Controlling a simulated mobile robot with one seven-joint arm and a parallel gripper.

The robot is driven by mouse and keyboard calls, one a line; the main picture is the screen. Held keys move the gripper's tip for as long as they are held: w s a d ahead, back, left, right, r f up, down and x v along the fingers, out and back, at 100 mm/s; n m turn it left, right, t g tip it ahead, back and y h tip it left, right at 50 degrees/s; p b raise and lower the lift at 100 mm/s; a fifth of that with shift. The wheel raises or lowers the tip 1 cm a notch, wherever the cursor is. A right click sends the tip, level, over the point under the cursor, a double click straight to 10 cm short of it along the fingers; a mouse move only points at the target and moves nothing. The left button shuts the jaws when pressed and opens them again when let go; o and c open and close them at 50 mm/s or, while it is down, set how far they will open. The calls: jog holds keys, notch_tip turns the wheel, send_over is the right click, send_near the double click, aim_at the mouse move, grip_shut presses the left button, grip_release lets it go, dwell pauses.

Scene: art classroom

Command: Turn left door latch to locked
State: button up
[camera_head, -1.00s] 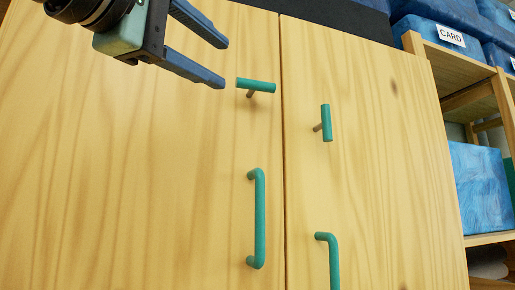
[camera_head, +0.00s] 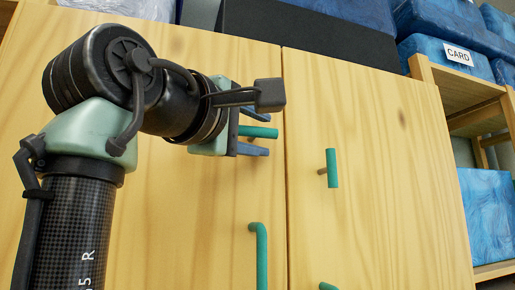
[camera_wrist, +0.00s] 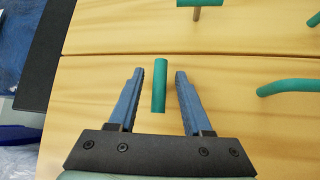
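The left door latch (camera_head: 262,132) is a green bar lying horizontal near the inner edge of the left cabinet door (camera_head: 190,225). My gripper (camera_head: 266,133) is at this latch, with one blue finger above it and one below. In the wrist view the latch (camera_wrist: 159,85) shows between the two open fingers (camera_wrist: 157,74), with a visible gap on each side. The right door latch (camera_head: 331,168) is a green bar standing upright on the right door (camera_head: 390,200).
Below the latches are the green left door handle (camera_head: 261,255) and the top of the right door handle (camera_head: 327,286). An open shelf (camera_head: 478,117) with blue boxes, one labelled CARD (camera_head: 440,52), stands at the right. A black panel (camera_head: 320,40) runs above the doors.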

jog(key=shift+a, duration=0.1)
grip_shut()
dwell(1.2)
